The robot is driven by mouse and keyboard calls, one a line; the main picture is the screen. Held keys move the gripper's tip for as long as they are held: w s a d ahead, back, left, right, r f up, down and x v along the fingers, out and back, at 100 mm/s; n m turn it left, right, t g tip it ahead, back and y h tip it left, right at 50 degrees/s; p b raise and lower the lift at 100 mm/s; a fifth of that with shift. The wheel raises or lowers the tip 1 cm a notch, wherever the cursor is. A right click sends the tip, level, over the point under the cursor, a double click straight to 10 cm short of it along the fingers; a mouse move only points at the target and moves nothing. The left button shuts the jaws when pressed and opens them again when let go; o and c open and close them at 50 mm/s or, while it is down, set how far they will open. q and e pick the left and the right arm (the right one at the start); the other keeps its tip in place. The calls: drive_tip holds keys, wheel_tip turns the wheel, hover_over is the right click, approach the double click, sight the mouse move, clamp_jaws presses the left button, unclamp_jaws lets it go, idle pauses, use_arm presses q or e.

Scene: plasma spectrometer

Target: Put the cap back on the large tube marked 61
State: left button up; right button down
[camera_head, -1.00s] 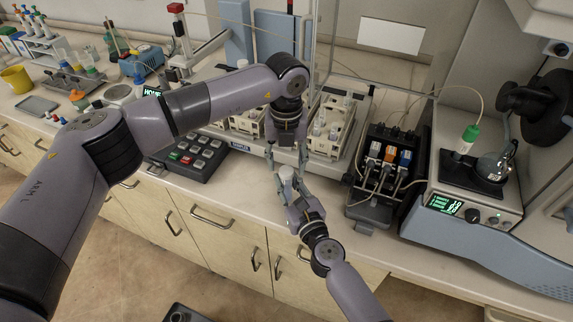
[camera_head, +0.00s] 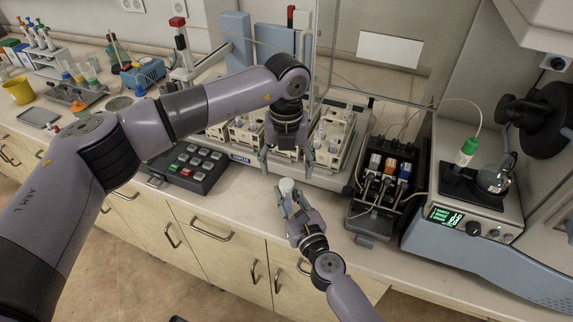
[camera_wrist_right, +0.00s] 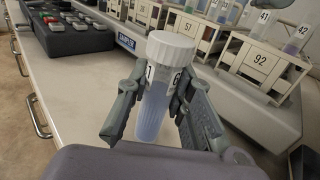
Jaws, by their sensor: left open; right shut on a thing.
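The large tube (camera_wrist_right: 152,108) stands nearly upright in my right gripper (camera_wrist_right: 157,98), with bluish liquid inside. Its label is partly hidden by the fingers; pieces of black digits show. The white ribbed cap (camera_wrist_right: 170,47) sits on the tube's mouth; I cannot tell how tightly. In the head view the white cap (camera_head: 286,185) shows on top, between the right gripper's fingers (camera_head: 290,199). My left gripper (camera_head: 287,163) is open and empty, apart from the cap, just above and behind it.
Tube racks (camera_head: 330,137) stand on the sampler behind the grippers; labels 92, 41 and 42 show in the wrist view. A dark keypad (camera_head: 187,162) is to the left. A pump with coloured clips (camera_head: 388,180) is to the right. The counter front between them is clear.

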use_arm(q)
wheel_tip(320, 180, up, 12)
idle(0.6)
use_arm(e)
drive_tip(key=c, duration=1.3)
unclamp_jaws()
drive_tip(key=shift+c, duration=0.2)
drive_tip(key=v, duration=1.2)
